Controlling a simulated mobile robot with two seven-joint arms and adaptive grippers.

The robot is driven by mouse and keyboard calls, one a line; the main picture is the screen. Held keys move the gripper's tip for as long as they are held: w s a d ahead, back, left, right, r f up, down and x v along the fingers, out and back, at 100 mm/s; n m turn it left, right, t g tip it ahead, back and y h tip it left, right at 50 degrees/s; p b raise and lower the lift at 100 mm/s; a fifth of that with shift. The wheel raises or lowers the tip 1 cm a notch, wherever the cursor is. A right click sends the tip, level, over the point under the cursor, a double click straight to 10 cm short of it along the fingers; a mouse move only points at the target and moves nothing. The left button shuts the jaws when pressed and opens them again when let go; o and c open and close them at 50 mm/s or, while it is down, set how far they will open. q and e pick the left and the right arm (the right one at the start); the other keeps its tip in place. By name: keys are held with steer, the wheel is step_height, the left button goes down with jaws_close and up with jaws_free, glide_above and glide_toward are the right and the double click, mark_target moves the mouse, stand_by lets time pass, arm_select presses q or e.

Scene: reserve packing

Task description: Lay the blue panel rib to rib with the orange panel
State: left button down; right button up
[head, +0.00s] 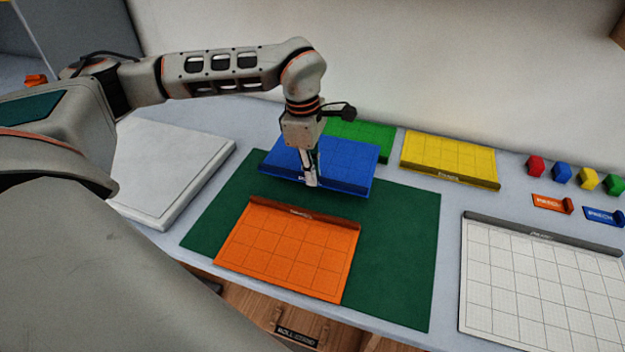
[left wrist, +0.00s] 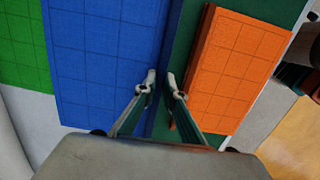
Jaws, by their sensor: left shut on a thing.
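The orange panel (head: 290,252) lies on the dark green mat (head: 395,250), its rib along the far edge. The blue panel (head: 345,160) is behind it, over the mat's back edge, with its rib on the near side facing the orange rib. A strip of mat shows between them. My left gripper (head: 311,182) points down and is shut on the blue panel's near rib. In the left wrist view the fingertips (left wrist: 160,82) straddle that rib, with the blue panel (left wrist: 105,55) left and the orange panel (left wrist: 240,65) right. I cannot tell whether the blue panel is lifted.
A green panel (head: 362,140) and a yellow panel (head: 450,157) lie at the back. A white gridded panel (head: 545,280) is at the right, below small coloured blocks (head: 561,173) and tags (head: 552,203). A white slab (head: 165,170) is at the left. The mat's right side is clear.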

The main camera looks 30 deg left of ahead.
arm_select(q)
steer(key=shift+f, duration=1.45)
steer(key=shift+f, duration=0.45)
steer(key=shift+f, duration=0.2)
steer(key=c, duration=2.1)
jaws_free()
steer(key=shift+c, duration=0.2)
steer(key=shift+r, duration=0.1)
step_height(320, 180, up, 13)
steer(key=a, duration=0.1)
steer(key=shift+s+b, duration=0.3)
